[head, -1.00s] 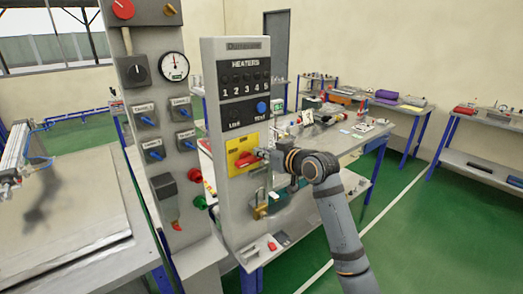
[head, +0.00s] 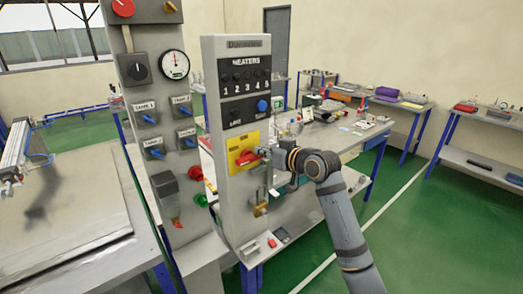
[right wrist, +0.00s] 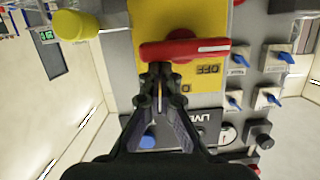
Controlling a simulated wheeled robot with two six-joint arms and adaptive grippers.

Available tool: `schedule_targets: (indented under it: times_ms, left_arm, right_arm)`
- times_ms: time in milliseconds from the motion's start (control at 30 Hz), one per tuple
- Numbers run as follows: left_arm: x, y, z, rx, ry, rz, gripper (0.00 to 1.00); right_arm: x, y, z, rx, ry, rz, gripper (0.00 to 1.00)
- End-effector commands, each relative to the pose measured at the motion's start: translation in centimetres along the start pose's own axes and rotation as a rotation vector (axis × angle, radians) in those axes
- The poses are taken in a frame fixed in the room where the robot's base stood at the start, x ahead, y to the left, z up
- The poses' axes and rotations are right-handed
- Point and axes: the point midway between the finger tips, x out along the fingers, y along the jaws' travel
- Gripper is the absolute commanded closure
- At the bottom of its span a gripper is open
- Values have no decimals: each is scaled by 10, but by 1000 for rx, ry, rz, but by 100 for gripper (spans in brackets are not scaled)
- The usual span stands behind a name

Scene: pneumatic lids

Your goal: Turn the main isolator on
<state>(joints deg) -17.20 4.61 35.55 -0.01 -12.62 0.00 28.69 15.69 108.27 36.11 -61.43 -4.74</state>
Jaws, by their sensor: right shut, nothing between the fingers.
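The main isolator is a red rotary handle (head: 247,157) on a yellow plate (head: 237,137), on the front of the grey heater panel. In the right wrist view the red handle (right wrist: 185,47) lies crosswise with a white line at its right end, and the word OFF shows upside down beside it. My right gripper (head: 264,154) is at the handle's right side in the head view. In the right wrist view its fingertips (right wrist: 160,68) are shut and empty, against or just short of the handle; contact is unclear. My left gripper is not in view.
A brass padlock (head: 260,208) hangs below the isolator. A blue knob (head: 262,106) sits above it. Left is a second grey panel with blue switches (head: 149,119) and a gauge (head: 174,65). A cluttered bench (head: 345,137) stands behind my right arm. Green floor is open at right.

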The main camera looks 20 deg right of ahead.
Motion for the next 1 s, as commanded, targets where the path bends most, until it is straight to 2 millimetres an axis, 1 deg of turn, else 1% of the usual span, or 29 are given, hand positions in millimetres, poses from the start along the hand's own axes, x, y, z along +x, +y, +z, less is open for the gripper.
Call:
schedule_targets:
  times_ms: [267,467,733,1000]
  left_arm:
    - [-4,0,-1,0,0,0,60]
    - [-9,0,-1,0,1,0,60]
    - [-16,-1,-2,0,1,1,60]
    - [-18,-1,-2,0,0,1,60]
  right_arm:
    - [0,2,2,60,-3,-14,100]
    - [1,6,5,152,-4,-36,100]
    - [3,11,13,375,-6,-91,100]
    - [6,14,23,625,-5,-154,100]
